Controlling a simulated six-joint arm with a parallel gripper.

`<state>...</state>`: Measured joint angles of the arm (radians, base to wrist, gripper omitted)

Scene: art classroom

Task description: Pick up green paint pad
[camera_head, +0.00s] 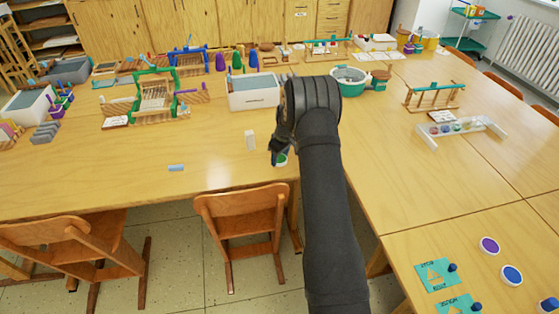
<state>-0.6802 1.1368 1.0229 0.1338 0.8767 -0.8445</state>
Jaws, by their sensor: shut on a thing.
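The green paint pad (282,160) is a small round white-rimmed pad with a green top. It is near the front edge of the left table, partly hidden by my gripper. My gripper (277,158) is dark, points down at the pad and is shut on it. The fingertips are small and partly covered by my own arm. I cannot tell whether the pad touches the table or is just above it.
A white box (254,92) is behind. Purple (489,245) and blue (512,275) pads lie at right front. A chair (243,218) stands at the front edge.

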